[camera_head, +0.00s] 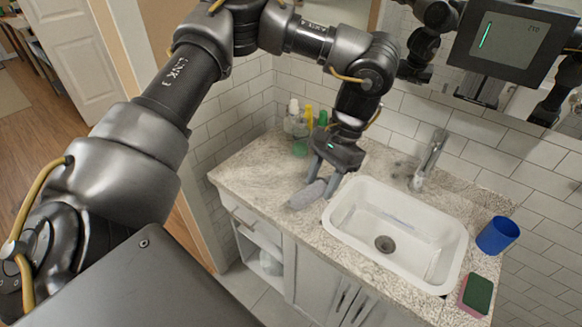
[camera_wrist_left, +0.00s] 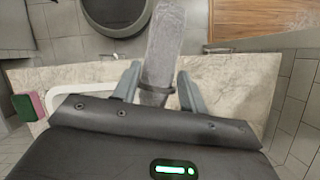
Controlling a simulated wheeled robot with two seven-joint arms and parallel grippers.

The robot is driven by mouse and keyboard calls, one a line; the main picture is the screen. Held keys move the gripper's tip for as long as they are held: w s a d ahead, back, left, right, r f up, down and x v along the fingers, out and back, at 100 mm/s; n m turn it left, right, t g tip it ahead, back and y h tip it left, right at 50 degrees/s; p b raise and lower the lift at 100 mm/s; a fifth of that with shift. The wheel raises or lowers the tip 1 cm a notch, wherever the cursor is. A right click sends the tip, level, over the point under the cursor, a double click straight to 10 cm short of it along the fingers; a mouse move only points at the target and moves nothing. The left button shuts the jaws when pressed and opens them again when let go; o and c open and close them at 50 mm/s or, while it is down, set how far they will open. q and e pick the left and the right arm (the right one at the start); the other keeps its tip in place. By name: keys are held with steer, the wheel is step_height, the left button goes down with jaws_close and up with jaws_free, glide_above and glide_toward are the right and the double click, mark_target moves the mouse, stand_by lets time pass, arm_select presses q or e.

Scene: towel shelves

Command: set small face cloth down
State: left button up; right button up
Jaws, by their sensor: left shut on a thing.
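The small face cloth (camera_head: 307,195) is a grey, rolled-up piece. It is at the fingertips of my left gripper (camera_head: 322,182), over the granite counter just left of the sink. In the left wrist view the cloth (camera_wrist_left: 165,40) stretches away from between the two fingers of my left gripper (camera_wrist_left: 157,88), which is shut on it. I cannot tell whether the cloth touches the counter (camera_head: 250,170). My right gripper does not show directly.
A white sink (camera_head: 340,215) with a chrome faucet (camera_head: 430,155) is right of the gripper. Several bottles (camera_head: 292,118) stand at the back left. A blue cup (camera_head: 497,235) and a green-and-pink sponge (camera_head: 476,295) are at the right. The left counter is clear.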

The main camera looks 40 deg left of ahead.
arm_select(q)
steer(key=w+a+f+m+t+y+b, duration=0.1)
steer(key=w+a+f+m+t+b, duration=0.1)
steer(key=w+a+f+m, duration=0.3)
steer(key=w+a+f+m+t+y+b, duration=0.1)
steer(key=w+a+f+m+t+b, duration=0.1)
steer(key=w+a+f+m, duration=0.4)
steer(key=w+a+f+m+t+y+b, duration=0.1)
steer(key=w+a+f+m+b, duration=0.3)
steer(key=a+m, duration=0.4)
steer(key=shift+w+a+f+t+b, duration=0.1)
steer(key=shift+w+a+f+t, duration=0.1)
steer(key=shift+w+a, duration=0.4)
steer(key=shift+w+a+f+t+b, duration=0.1)
steer(key=shift+w+a+f, duration=0.2)
steer(key=shift+a, duration=0.6)
steer(key=shift+w+a+f+t+b, duration=0.15)
steer(key=shift+w+a, duration=0.3)
steer(key=shift+a, duration=0.3)
steer(key=shift+w+a+f, duration=0.35)
steer(key=shift+a+f, duration=0.1)
steer(key=shift+f, duration=0.1)
step_height(320, 180, down, 3)
steer(key=shift+w+a+f+p, duration=0.15)
steer(key=shift+f+p, duration=0.05)
steer(key=shift+p, duration=0.2)
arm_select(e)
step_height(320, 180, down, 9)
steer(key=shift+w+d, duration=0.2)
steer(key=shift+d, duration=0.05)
